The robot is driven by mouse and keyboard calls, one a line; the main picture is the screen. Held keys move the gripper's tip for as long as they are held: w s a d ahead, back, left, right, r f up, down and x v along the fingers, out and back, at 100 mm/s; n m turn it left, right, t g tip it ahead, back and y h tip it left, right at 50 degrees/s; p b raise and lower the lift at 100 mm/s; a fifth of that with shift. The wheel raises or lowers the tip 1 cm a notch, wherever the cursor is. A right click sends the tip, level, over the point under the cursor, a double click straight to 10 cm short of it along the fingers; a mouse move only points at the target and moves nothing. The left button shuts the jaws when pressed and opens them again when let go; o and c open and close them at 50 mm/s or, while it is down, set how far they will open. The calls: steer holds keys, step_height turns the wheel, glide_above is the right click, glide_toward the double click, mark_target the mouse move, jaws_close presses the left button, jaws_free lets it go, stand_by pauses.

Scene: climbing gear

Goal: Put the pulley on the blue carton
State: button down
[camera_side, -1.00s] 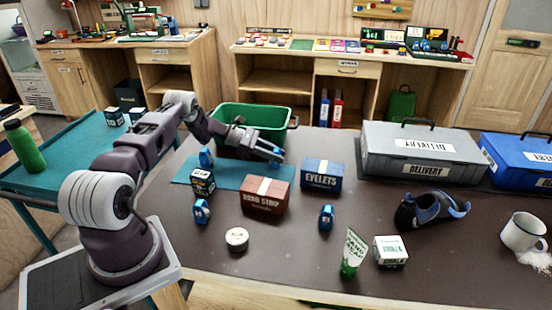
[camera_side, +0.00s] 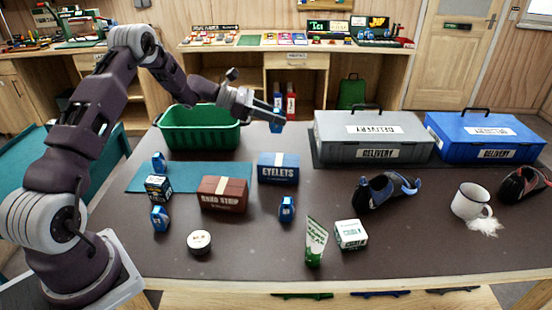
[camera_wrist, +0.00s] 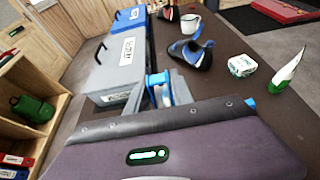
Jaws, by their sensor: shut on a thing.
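The blue carton (camera_side: 278,170), labelled EYELETS, stands closed on the dark table in the side view. My gripper (camera_side: 274,116) is shut on a blue pulley (camera_side: 277,124) and holds it in the air, above and behind the carton in the picture. The held pulley also shows in the wrist view (camera_wrist: 157,84), partly hidden by my wrist. Similar small blue pieces stand on the table: one on the teal mat (camera_side: 158,163), one at front left (camera_side: 159,219) and one in front of the carton (camera_side: 286,209).
A brown carton (camera_side: 222,194) stands left of the blue one. A green bin (camera_side: 200,135) is behind left. A grey case (camera_side: 372,136) and blue case (camera_side: 484,136) stand at back right. A shoe (camera_side: 382,192), tube (camera_side: 315,243), chalk box (camera_side: 351,235) and mug (camera_side: 471,201) are right.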

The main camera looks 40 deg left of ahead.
steer(key=f, duration=0.6)
steer(key=d+f, duration=0.1)
steer(key=f, duration=0.2)
steer(key=shift+w+f, duration=0.1)
steer(key=shift+f, duration=0.25)
steer(key=shift+f, duration=0.15)
steer(key=c, duration=1.1)
jaws_free()
